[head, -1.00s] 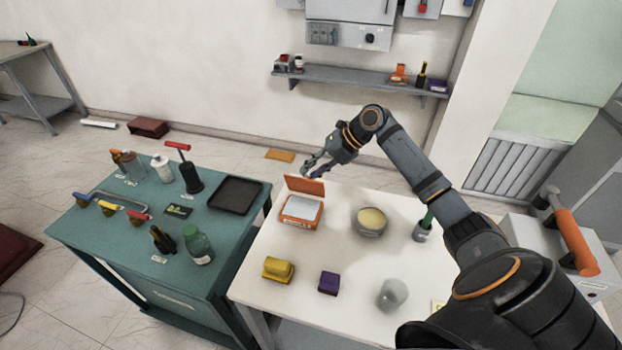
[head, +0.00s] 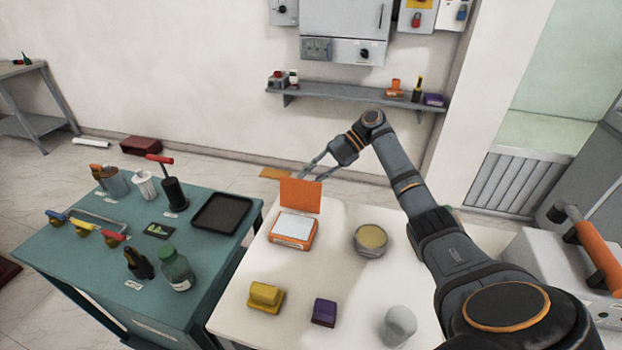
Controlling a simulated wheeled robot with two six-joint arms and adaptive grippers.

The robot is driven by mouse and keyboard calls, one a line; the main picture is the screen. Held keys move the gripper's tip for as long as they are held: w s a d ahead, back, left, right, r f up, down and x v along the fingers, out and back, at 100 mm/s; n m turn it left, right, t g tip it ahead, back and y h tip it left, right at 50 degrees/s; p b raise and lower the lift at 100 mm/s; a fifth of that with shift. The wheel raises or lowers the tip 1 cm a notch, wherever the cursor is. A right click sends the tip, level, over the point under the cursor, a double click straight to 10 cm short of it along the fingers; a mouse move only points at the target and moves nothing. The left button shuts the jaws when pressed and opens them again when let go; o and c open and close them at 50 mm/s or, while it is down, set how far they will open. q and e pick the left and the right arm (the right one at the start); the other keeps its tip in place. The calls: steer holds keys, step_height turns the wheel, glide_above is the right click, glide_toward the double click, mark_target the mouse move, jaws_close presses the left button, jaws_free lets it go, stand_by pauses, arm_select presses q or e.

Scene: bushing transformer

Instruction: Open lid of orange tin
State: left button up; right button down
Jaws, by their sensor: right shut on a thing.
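The orange tin (head: 293,230) stands on the white table, left of a round tin. Its orange lid (head: 300,194) is open and stands steeply up at the tin's back edge, with the pale inside of the tin showing. My right gripper (head: 309,169) is at the lid's upper edge, on its far side, and is shut on the lid. The fingertips are small and partly hidden there. My left gripper is not in view.
On the white table (head: 345,275) are a round tin (head: 370,239), a yellow block (head: 265,297), a purple block (head: 324,312) and a grey rounded object (head: 399,325). A teal table (head: 75,270) with bottles and a black tray (head: 222,213) stands left.

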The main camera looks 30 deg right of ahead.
steer(key=shift+f, duration=0.1)
steer(key=c, duration=1.2)
jaws_free()
steer(key=shift+d, duration=0.1)
steer(key=v, duration=0.7)
